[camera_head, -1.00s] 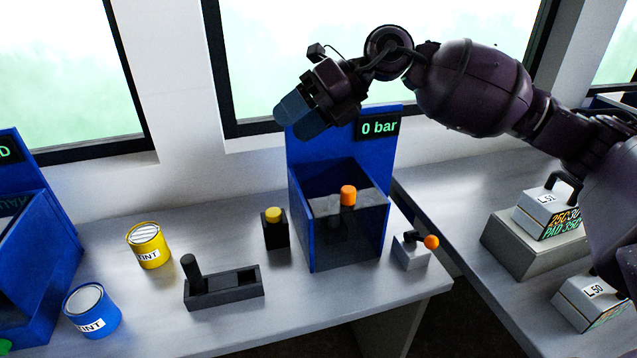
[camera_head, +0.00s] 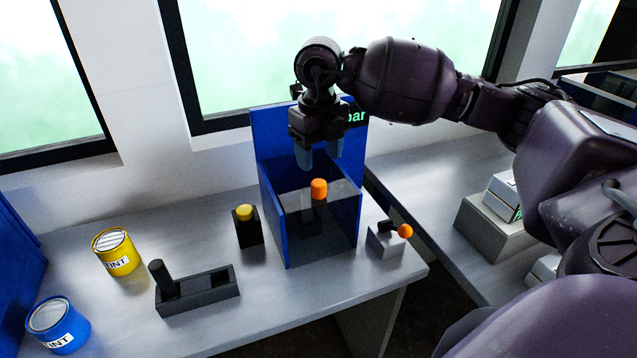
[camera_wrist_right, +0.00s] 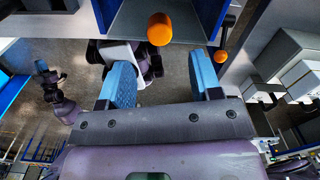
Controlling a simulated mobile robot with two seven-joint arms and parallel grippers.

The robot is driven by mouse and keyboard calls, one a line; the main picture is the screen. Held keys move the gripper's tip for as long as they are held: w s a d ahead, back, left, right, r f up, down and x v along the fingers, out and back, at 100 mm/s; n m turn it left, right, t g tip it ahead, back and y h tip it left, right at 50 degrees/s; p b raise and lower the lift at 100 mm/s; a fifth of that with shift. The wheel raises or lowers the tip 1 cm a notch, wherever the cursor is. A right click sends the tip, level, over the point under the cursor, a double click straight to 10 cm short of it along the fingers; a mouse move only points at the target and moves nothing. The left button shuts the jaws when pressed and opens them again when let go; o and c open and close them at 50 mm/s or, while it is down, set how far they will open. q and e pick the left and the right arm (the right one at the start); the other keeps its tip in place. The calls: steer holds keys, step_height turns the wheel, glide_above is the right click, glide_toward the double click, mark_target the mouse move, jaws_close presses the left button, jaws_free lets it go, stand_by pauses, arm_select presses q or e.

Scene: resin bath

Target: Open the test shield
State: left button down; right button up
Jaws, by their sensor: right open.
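The test shield (camera_head: 335,215) is a see-through grey panel at the front of the blue box (camera_head: 272,205). An orange knob (camera_head: 319,188) stands at the panel's upper part. The knob also shows in the right wrist view (camera_wrist_right: 160,29). My right gripper (camera_head: 318,158) is over the box, fingers pointing down, open and empty. In the head view its fingertips appear just above the knob; contact is not visible. In the right wrist view the knob lies beyond the open fingers (camera_wrist_right: 163,85). My left gripper (camera_wrist_right: 42,67) shows small at the left there; its jaws are unclear.
An orange-tipped lever (camera_head: 404,231) stands right of the box. A yellow button (camera_head: 244,212) and a black slide lever (camera_head: 197,290) are on its left. Yellow (camera_head: 117,254) and blue (camera_head: 57,325) paint tins stand further left. Grey weights (camera_head: 503,195) are on the right bench.

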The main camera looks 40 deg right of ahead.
mark_target(319, 183)
step_height(319, 183, down, 7)
steer(key=shift+f, duration=0.15)
stand_by(0.4)
jaws_close()
